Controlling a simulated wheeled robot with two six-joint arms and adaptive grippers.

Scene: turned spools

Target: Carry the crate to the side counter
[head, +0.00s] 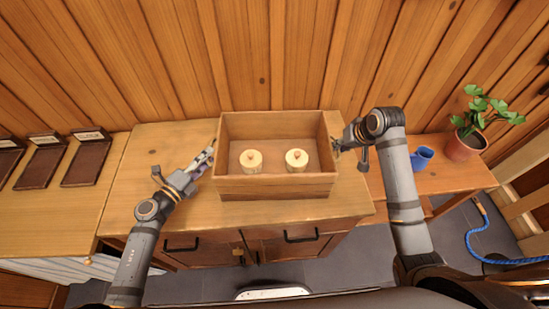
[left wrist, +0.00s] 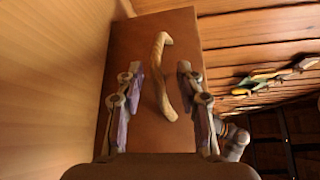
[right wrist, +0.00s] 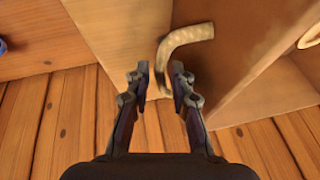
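The wooden crate (head: 275,188) stands on the middle wooden counter (head: 160,140), with two pale round knobbed pieces (head: 252,161) (head: 296,160) inside. My left gripper (head: 209,157) is at the crate's left end. In the left wrist view it is open, with fingers (left wrist: 160,78) on either side of a curved wooden handle (left wrist: 162,75) on the end wall. My right gripper (head: 338,147) is at the right end. In the right wrist view its fingers (right wrist: 159,70) are apart, with the lower part of the other handle (right wrist: 187,36) between the tips. I cannot tell whether either touches.
A lower wooden surface (head: 455,178) on the right bears a blue cup (head: 422,158) and a potted plant (head: 466,144). The left counter (head: 50,215) bears several dark trays (head: 87,163) at the back; its front is clear. A plank wall stands behind.

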